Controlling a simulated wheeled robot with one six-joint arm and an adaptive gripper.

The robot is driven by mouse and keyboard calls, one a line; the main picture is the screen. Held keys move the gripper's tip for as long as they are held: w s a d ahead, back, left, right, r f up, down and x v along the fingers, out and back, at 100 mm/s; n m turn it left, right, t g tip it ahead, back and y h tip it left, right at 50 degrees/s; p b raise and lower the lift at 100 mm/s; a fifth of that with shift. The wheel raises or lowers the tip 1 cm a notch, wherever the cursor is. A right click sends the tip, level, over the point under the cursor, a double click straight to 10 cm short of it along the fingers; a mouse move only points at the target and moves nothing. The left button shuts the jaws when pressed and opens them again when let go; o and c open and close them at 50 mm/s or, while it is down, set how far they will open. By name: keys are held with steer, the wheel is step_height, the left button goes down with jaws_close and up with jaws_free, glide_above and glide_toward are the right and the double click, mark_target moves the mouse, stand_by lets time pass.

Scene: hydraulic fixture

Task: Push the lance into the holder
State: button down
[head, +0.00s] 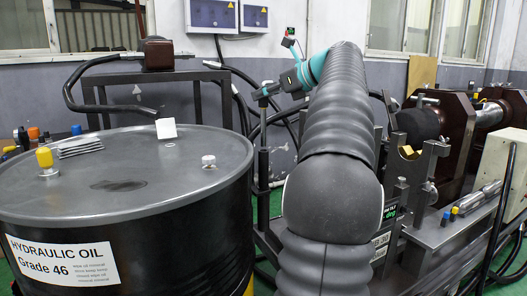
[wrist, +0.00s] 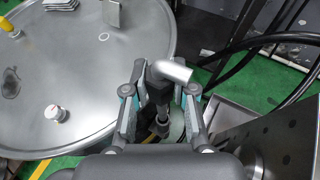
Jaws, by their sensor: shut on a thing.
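The lance shows in the wrist view as a silver bent pipe (wrist: 174,71) on a black body (wrist: 156,91), with a thinner dark stem below it. My gripper (wrist: 160,88) has one finger on each side of the black body and is shut on it. In the head view my teal gripper (head: 281,85) is beyond my black-sleeved arm, at the top of a dark upright post (head: 264,158). This post may be the holder or part of the lance; I cannot tell which. The lower end of the lance and its seating are hidden.
A large oil drum (head: 120,165) stands at the left, with caps and small plates on its lid. Black hoses (wrist: 275,40) run close to the gripper on the right. A metal fixture with a shaft (head: 425,215) fills the right side. Green floor (wrist: 240,88) shows between them.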

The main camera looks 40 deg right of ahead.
mark_target(264, 138)
steer(key=shift+f+b, duration=3.25)
steer(key=shift+f, duration=2.85)
stand_by(0.6)
steer(key=c, duration=0.9)
jaws_free()
steer(key=shift+o, duration=0.2)
steer(key=v, duration=1.2)
